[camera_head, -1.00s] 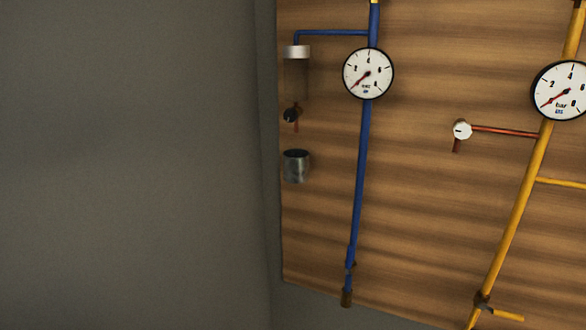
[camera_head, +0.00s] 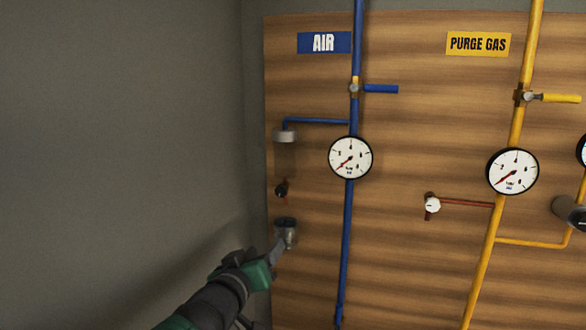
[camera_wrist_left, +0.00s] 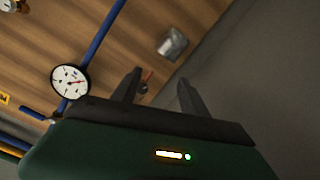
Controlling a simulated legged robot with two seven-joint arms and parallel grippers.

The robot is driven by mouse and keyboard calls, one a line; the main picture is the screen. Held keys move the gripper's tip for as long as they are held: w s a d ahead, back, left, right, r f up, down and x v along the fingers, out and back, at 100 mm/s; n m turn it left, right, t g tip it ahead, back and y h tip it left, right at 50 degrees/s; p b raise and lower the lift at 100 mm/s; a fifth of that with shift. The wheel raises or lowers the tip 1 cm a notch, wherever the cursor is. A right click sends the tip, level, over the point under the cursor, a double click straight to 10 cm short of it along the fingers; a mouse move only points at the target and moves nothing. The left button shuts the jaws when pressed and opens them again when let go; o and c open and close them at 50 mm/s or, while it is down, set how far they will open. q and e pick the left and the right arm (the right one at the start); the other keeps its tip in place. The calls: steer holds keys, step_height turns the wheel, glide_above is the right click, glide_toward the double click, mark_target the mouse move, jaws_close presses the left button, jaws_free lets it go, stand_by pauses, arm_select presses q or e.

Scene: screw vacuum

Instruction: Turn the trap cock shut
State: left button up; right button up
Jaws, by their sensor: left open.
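The trap cock (camera_head: 281,190) is a small dark knob with a short red lever, below the clear trap bowl (camera_head: 285,158) on the left edge of the wooden board. The lever hangs roughly downward. My left gripper (camera_head: 280,246) is below the cock, in front of the metal cup, open and empty. In the left wrist view the open fingers (camera_wrist_left: 160,78) frame the view toward the board, and the cock (camera_wrist_left: 144,86) shows close to one finger, partly hidden. I cannot tell the distance between them. My right gripper is out of view.
A metal cup (camera_head: 288,226) is fixed under the cock. A blue pipe (camera_head: 348,230) with a gauge (camera_head: 350,158) and a blue-handled valve (camera_head: 380,89) runs to the right. A grey wall (camera_head: 120,130) stands close on the left.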

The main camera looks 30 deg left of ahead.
arm_select(q)
steer(key=t, duration=0.1)
glide_toward(281, 194)
steer(key=shift+n, duration=0.3)
steer(key=p+x, duration=0.5)
steer(key=x, duration=0.6)
steer(key=shift+a, duration=0.2)
steer(key=shift+w, duration=0.1)
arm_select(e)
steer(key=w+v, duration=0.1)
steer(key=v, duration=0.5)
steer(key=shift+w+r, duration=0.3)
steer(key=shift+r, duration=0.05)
arm_select(q)
steer(key=shift+d, duration=0.1)
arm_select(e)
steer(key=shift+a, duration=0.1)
arm_select(q)
jaws_close()
